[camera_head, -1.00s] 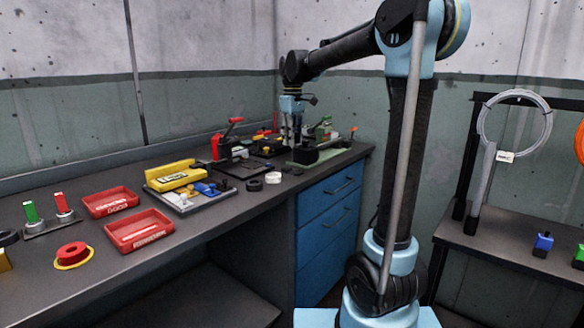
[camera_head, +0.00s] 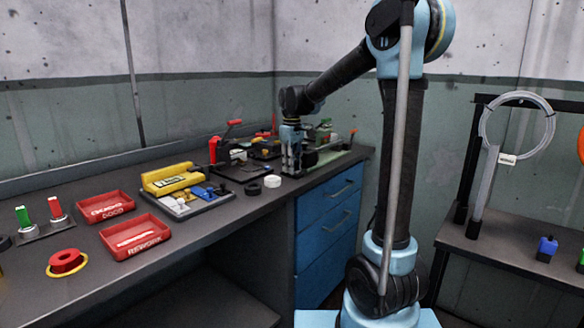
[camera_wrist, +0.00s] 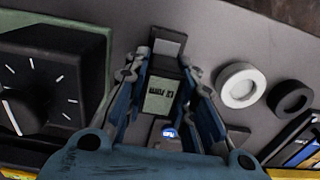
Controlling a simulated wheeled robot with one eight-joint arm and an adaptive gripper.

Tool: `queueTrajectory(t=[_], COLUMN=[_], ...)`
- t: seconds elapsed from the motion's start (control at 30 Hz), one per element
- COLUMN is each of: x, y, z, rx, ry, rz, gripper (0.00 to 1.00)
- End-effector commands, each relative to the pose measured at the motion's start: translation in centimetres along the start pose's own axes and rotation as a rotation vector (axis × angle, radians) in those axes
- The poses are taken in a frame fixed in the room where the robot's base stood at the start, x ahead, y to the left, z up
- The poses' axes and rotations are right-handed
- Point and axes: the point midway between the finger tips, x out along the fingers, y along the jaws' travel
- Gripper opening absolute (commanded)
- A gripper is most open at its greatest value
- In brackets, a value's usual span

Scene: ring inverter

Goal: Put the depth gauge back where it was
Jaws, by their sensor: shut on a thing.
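My gripper (camera_wrist: 168,78) is shut on the depth gauge (camera_wrist: 159,96), a small grey-green body with a dark-rimmed face and markings. A grey block-like end (camera_wrist: 168,46) shows beyond the fingertips. In the head view my gripper (camera_head: 291,160) points down, low over the far right end of the bench. The gauge cannot be made out in that view. Whether the gauge touches the bench top is not clear.
A dial box (camera_wrist: 45,85) stands close left of my gripper in the wrist view. A white ring (camera_wrist: 241,85) and a black ring (camera_wrist: 291,98) lie to the right. Red trays (camera_head: 135,235) and a yellow block (camera_head: 172,179) lie further left on the bench (camera_head: 205,226).

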Motion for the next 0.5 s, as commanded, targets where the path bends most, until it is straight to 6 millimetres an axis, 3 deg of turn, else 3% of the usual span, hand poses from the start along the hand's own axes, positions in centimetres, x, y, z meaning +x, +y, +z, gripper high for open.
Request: queueTrajectory(t=[0.2, 0.23, 0.3, 0.5], x=[0.22, 0.23, 0.22, 0.2], y=[0.01, 0.01, 0.02, 0.02], z=[0.02, 0.01, 0.01, 0.01], rx=[0.0, 0.0, 0.0, 0.0], ry=[0.0, 0.0, 0.0, 0.0], rz=[0.0, 0.0, 0.0, 0.0], gripper=[0.0, 0.31, 0.44, 0.44])
